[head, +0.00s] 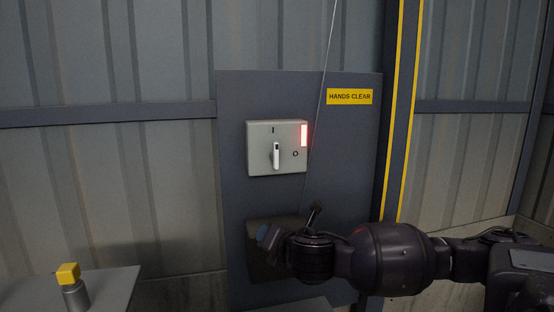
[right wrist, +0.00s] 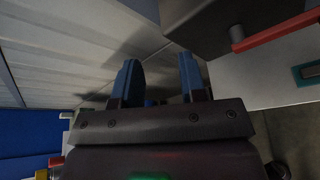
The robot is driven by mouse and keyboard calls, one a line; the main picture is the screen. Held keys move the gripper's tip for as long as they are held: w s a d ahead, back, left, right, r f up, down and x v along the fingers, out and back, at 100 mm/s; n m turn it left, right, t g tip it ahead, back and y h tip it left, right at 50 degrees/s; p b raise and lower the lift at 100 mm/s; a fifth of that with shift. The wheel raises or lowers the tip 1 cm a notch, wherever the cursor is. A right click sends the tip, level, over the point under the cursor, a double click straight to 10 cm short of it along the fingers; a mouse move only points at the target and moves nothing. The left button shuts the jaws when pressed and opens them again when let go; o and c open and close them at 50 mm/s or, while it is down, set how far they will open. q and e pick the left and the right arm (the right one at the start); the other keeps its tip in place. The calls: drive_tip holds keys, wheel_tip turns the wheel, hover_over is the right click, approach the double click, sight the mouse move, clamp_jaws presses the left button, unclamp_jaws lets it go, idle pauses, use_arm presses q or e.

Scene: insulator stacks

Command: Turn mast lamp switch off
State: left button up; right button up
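The switch box (head: 257,160) is a light grey plate on a dark panel, marked I at the top and O at the right. Its pale rotary handle (head: 276,156) stands upright, in line with the I. A red lamp (head: 304,135) glows at the box's upper right. My right gripper (head: 266,235) is below the box, apart from it; its blue tip shows there. In the right wrist view my right gripper (right wrist: 160,78) has its two blue fingers apart with nothing visible between them. My left gripper is not in view.
The dark panel (head: 345,150) carries a yellow HANDS CLEAR sign (head: 349,97). A thin cord (head: 322,90) runs down beside the switch box. A grey table (head: 110,290) with a yellow-topped post (head: 70,280) is at lower left. A red bar (right wrist: 275,32) shows in the right wrist view.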

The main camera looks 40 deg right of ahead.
sight(277, 146)
drive_tip(key=s+d+r+n+t+h+p, duration=0.1)
drive_tip(key=d+r+n+h, duration=0.15)
drive_tip(key=r, duration=0.65)
drive_tip(key=s+d+r+n+t+h+p, duration=0.1)
drive_tip(key=r+n+h, duration=0.15)
drive_tip(key=r, duration=0.75)
drive_tip(key=p+x, duration=0.1)
drive_tip(key=x, duration=0.6)
drive_tip(key=p+x, duration=0.1)
drive_tip(key=x, duration=0.2)
drive_tip(key=shift+w+a+f+p, duration=0.2)
drive_tip(key=shift+w+f+p, duration=0.1)
drive_tip(key=shift+w, duration=0.2)
clamp_jaws()
